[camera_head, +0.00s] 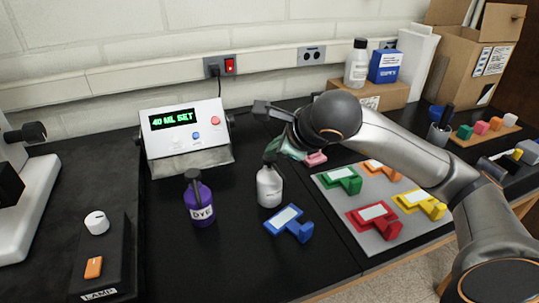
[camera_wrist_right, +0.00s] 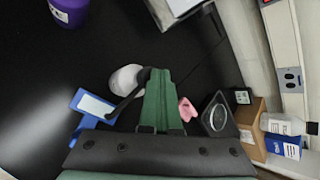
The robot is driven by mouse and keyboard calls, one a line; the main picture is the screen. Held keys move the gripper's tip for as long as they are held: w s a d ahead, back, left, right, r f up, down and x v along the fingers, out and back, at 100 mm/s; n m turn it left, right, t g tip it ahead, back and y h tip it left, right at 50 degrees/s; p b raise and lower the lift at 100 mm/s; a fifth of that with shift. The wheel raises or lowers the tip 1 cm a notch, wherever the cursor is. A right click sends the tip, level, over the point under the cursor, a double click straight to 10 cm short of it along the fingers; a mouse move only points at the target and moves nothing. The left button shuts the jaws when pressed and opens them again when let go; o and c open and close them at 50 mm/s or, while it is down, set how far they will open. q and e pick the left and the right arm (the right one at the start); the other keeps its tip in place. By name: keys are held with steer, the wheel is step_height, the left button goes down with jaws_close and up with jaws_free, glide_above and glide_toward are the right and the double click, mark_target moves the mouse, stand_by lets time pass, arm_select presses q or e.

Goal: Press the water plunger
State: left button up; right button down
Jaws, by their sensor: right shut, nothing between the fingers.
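The white bottle (camera_head: 269,188) stands upright on the black bench, with a dark pump plunger (camera_head: 270,159) on top. Its small label is too blurred to read. My right gripper (camera_head: 286,149) is just above and to the right of the plunger, its green fingers shut and empty. In the right wrist view the fingers (camera_wrist_right: 160,100) lie beside the white bottle (camera_wrist_right: 127,78) and its dark pump head. I cannot tell whether they touch the plunger. The purple bottle (camera_head: 200,204), marked DYE, has its own dark pump. My left gripper is not in view.
A box with a display (camera_head: 184,136) reading "40 ML SET" stands behind the bottles. A blue piece (camera_head: 289,223) lies in front of the white bottle. A grey board (camera_head: 372,233) with several coloured pieces is at right. The front middle bench is clear.

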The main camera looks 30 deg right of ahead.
mark_target(274, 160)
steer(key=shift+f+b, duration=0.3)
steer(key=shift+f, duration=0.05)
stand_by(0.5)
steer(key=shift+r+p, duration=0.85)
steer(key=shift+r, duration=0.45)
step_height(274, 160, up, 5)
steer(key=p, duration=0.3)
steer(key=shift+p, duration=0.35)
